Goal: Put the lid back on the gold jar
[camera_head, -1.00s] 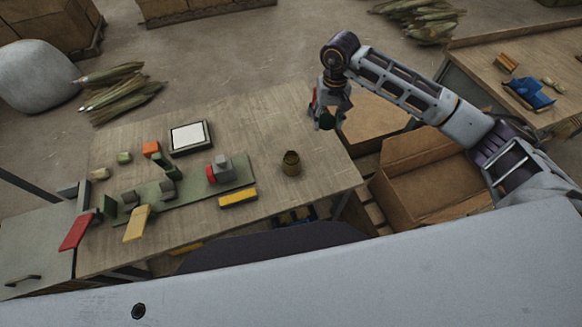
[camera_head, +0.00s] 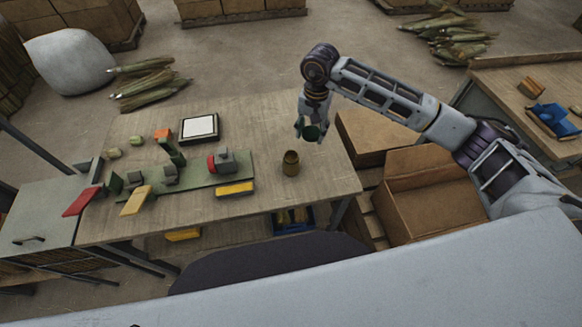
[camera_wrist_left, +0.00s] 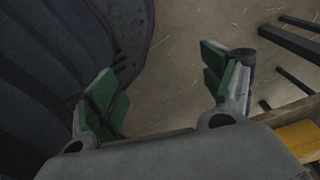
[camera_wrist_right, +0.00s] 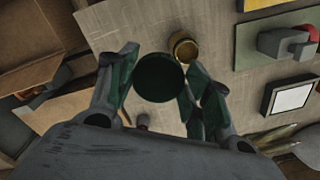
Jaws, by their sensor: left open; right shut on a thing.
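The gold jar (camera_head: 291,163) stands upright and open on the right part of the wooden table, and it also shows in the right wrist view (camera_wrist_right: 184,48). My right gripper (camera_head: 311,130) is above the table, up and to the right of the jar, shut on a dark green round lid. The lid (camera_wrist_right: 159,78) sits between both fingers in the right wrist view, apart from the jar. My left gripper (camera_wrist_left: 165,95) is open and empty in the left wrist view, over the floor beside a dark ribbed surface. It does not show in the head view.
A green board (camera_head: 200,178) with clamps and blocks lies left of the jar. A white-topped dark frame (camera_head: 199,129) lies behind it. A yellow block (camera_head: 235,188) is at the board's front edge. Open cardboard boxes (camera_head: 431,190) stand right of the table. Tabletop around the jar is clear.

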